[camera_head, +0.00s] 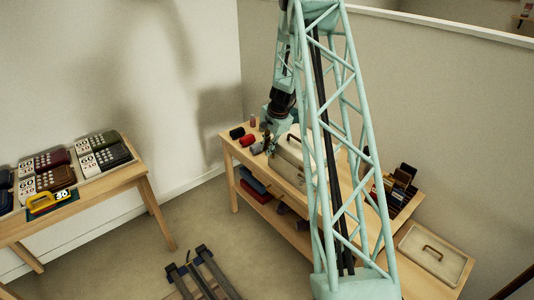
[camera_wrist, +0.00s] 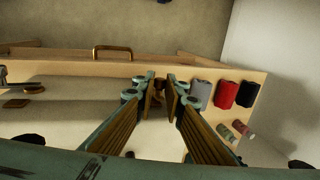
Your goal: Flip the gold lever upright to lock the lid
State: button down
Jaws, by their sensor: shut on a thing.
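The pale case (camera_head: 288,158) stands on the wooden bench in the head view, partly hidden behind my teal lattice column. My gripper (camera_head: 268,138) is at its left end, small and dark in that view. In the wrist view my gripper (camera_wrist: 160,82) has its two long fingers drawn together at the tips. A small gold-brown piece, which looks like the gold lever (camera_wrist: 158,88), shows between the fingertips. Its tilt is hard to tell, as the fingers cover much of it. A brass handle (camera_wrist: 112,50) and another latch (camera_wrist: 17,102) show to the left.
Grey (camera_wrist: 201,95), red (camera_wrist: 225,94) and black (camera_wrist: 247,94) rolls lie right of my fingers, with small spools nearby. A side table (camera_head: 150,178) holds boxed goods.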

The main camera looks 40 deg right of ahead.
jog(key=shift+s+f+t+b, duration=0.1)
jog(key=shift+s+t+b, duration=0.85)
jog(key=shift+b, duration=6.9)
jog(key=shift+w+t, duration=0.25)
jog(key=c, duration=2.7)
grip_release()
jog(key=shift+r, duration=0.25)
jog(key=shift+v, duration=5.85)
jog(key=shift+s, duration=0.1)
